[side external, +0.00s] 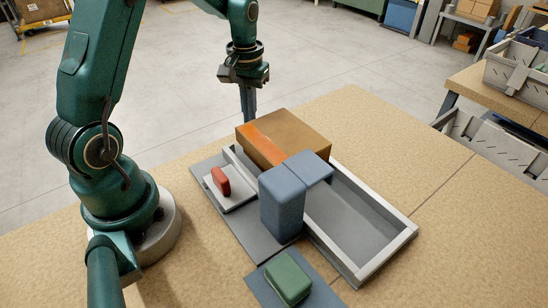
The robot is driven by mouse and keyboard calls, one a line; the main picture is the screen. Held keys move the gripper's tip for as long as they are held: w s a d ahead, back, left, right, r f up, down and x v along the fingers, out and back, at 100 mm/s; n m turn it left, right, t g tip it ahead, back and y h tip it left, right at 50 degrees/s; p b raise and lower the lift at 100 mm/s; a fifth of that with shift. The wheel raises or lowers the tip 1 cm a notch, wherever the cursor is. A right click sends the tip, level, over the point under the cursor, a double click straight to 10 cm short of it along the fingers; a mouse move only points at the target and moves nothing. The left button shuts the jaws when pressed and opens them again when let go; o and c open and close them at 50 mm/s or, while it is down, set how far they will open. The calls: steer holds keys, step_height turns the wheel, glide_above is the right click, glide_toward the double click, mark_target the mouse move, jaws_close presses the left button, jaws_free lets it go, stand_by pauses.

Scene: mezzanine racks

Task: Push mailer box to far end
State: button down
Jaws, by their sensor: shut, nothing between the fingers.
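The mailer box (293,133) is a flat brown carton with an orange stripe. It lies at the back left end of a long grey tray (399,244) with low pale walls. My gripper (249,114) is shut and empty, pointing down behind the box's back left side. The box's edge hides the fingertips' lower end, so I cannot tell whether they touch it. The front right part of the tray's floor is bare.
A tall blue-grey block (282,207) stands beside the tray, with a flat blue piece (308,167) reaching over it. A red block (220,181) sits on a white plate, and a green block (288,279) on a grey mat. Open tabletop lies right of the tray.

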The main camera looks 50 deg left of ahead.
mark_target(256, 128)
steer(key=shift+f, duration=0.1)
stand_by(0.4)
steer(key=shift+f, duration=1.8)
steer(key=shift+r, duration=0.1)
steer(key=shift+r, duration=0.7)
steer(key=shift+d, duration=0.1)
steer(key=shift+d, duration=0.5)
steer(key=shift+d, duration=0.2)
steer(key=shift+d, duration=0.4)
